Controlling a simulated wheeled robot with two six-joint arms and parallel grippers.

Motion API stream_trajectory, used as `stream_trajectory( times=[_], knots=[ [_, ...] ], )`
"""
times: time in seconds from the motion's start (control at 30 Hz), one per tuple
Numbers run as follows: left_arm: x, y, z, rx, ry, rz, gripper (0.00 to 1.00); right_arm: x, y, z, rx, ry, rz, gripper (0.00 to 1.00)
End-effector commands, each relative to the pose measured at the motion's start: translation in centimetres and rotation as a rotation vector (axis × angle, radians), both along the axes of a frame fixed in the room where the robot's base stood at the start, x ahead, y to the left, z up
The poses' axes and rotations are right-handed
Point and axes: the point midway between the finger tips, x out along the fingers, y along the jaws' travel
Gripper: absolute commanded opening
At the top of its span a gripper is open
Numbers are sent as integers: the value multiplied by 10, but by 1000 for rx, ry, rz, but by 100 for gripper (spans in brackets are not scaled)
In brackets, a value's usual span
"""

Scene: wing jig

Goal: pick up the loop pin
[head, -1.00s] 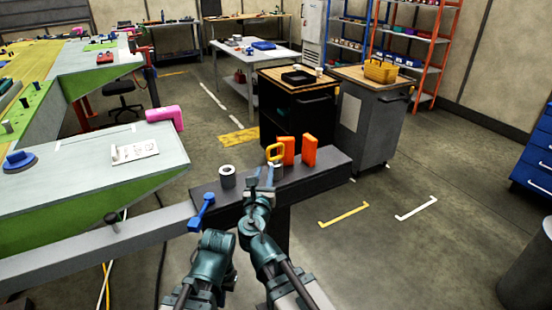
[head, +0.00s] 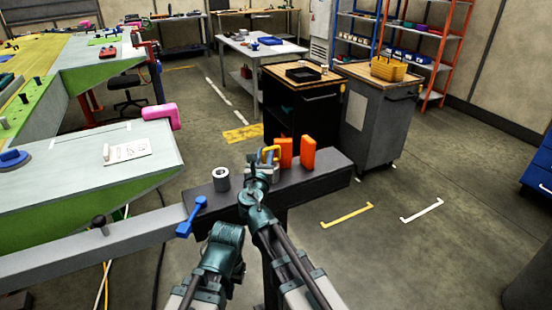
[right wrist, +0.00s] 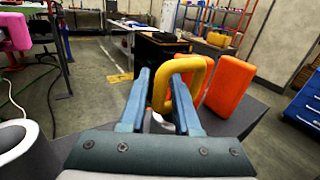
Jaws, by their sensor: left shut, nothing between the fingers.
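The loop pin shows as a yellow loop (head: 277,150) at the dark beam (head: 330,172); its lower part is hidden. It is large in the right wrist view (right wrist: 160,92). My right gripper (right wrist: 160,98) is open, with its two blue fingers close to the loop. The loop's left bar shows between the fingers, and the right finger overlaps the loop's opening. I cannot tell whether they touch. My left gripper (head: 227,231) is shut and empty, low in the head view left of the right arm, with its fingertips mostly hidden.
Two orange blocks (head: 308,152) stand right behind the loop. A white-grey ring (head: 221,180) and a blue lever (head: 191,216) are on the beam to the left. Carts (head: 300,115) stand behind; the floor at right is open.

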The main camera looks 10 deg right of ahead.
Motion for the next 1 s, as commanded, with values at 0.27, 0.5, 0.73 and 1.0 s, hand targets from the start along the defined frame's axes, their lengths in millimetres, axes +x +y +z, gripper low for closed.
stream_trajectory(
  times=[0.27, 0.5, 0.73, 1.0],
  knots=[
    [0, 0, 0, 0, 0, 0, 0, 6, 2, 0, 0, 0, 1, 31],
    [0, 0, 0, 0, 0, 0, 0, 6, 2, 0, 0, 0, 1, 0],
    [0, 0, 0, 0, 0, 0, 0, 6, 1, 0, 0, 0, 1, 0],
    [0, 0, 2, 0, 0, 0, 0, 6, 2, 2, 0, 0, 1, 0]
  ],
)
